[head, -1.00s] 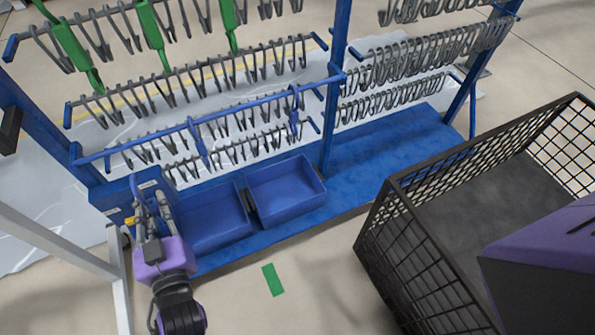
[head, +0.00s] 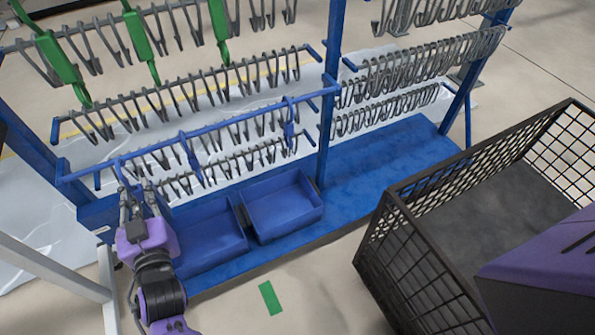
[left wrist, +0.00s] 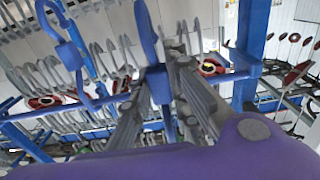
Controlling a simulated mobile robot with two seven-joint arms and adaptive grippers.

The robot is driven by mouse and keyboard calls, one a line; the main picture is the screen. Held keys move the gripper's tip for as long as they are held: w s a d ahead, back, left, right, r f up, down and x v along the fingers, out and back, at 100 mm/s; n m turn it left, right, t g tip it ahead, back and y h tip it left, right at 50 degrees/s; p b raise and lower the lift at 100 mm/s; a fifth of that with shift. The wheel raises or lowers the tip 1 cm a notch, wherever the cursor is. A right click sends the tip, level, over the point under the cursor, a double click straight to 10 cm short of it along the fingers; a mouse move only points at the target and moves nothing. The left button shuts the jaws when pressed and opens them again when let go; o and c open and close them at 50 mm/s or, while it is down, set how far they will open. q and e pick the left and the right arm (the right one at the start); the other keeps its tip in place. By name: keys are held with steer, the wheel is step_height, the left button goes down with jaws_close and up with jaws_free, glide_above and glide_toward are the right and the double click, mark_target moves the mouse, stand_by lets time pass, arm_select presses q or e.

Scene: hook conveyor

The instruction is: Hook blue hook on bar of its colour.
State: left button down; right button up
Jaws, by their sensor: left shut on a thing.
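My left gripper (head: 137,195) is at the left end of the blue bar (head: 235,117), in front of the rack. It is shut on a blue hook, which shows between the fingers in the left wrist view (left wrist: 147,32). In the head view the held hook is mostly hidden by the fingers. It is close to the bar; I cannot tell whether it touches or hangs on it. Two other blue hooks (head: 188,150) and (head: 289,122) hang on the blue bar farther right. In the left wrist view another blue hook (left wrist: 68,52) shows at left. My right gripper is not in view.
Grey hooks (head: 190,95) hang in rows above and behind the blue bar. Green hooks (head: 140,42) hang higher up. Two blue bins (head: 280,222) sit on the rack's blue base (head: 375,150). A black mesh crate (head: 425,270) stands at right.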

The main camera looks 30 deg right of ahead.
arm_select(q)
steer(key=w+f+b, duration=0.3)
steer(key=w+b, duration=0.1)
steer(key=w, duration=0.2)
steer(key=shift+w+f, duration=0.15)
steer(key=shift+w, duration=0.05)
stand_by(0.5)
stand_by(0.4)
steer(key=c, duration=1.6)
jaws_free()
